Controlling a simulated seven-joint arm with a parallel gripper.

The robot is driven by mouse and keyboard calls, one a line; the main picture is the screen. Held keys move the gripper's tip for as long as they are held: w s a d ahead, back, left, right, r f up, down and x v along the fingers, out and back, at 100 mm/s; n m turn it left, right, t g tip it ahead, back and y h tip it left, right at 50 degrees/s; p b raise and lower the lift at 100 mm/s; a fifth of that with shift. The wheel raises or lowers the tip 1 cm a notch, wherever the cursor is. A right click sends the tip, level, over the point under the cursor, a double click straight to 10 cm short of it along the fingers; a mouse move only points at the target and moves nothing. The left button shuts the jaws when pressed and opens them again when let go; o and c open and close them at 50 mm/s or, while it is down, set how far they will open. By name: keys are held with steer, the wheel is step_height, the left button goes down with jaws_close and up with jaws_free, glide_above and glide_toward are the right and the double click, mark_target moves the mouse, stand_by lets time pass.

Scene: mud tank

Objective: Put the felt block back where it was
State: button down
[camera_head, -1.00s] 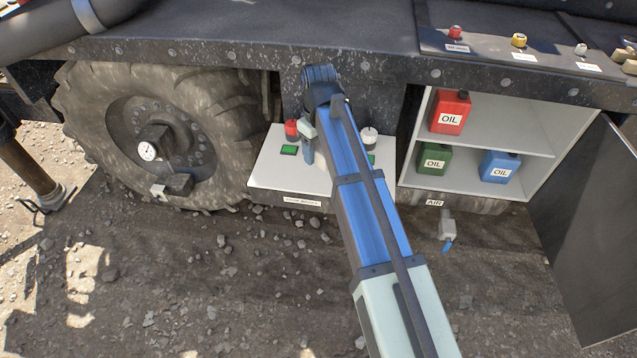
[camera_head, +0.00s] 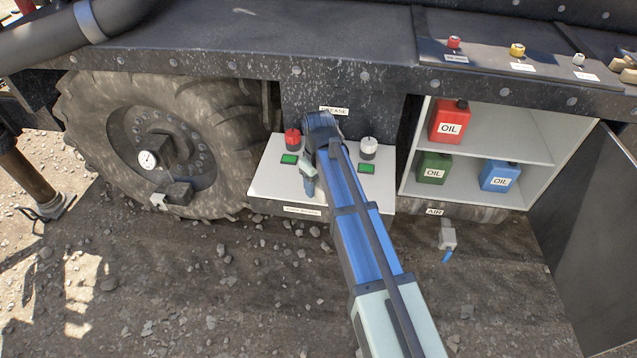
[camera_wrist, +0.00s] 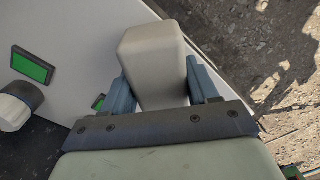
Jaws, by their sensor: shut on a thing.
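In the wrist view a pale grey-beige block (camera_wrist: 153,50), which looks like the felt block, sits between the two blue fingers of my gripper (camera_wrist: 160,87). The fingers are shut on its sides, and its far end sticks out past them. Behind it is the white panel (camera_wrist: 75,25). In the head view the end of my arm is over the white panel (camera_head: 268,190), between the red knob and the white knob. I cannot tell how far the block is above the panel.
A red knob (camera_head: 293,138) and a white knob (camera_head: 368,147) stand on the panel, each with a green patch near it. A big tyre (camera_head: 235,130) is to the left. An open cabinet (camera_head: 485,195) with oil cans is to the right. Gravel ground lies in front.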

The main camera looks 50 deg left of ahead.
steer(key=shift+f, duration=0.25)
steer(key=shift+c, duration=1.4)
jaws_free()
step_height(320, 180, up, 14)
steer(key=shift+w+d, duration=0.15)
steer(key=shift+w, duration=0.3)
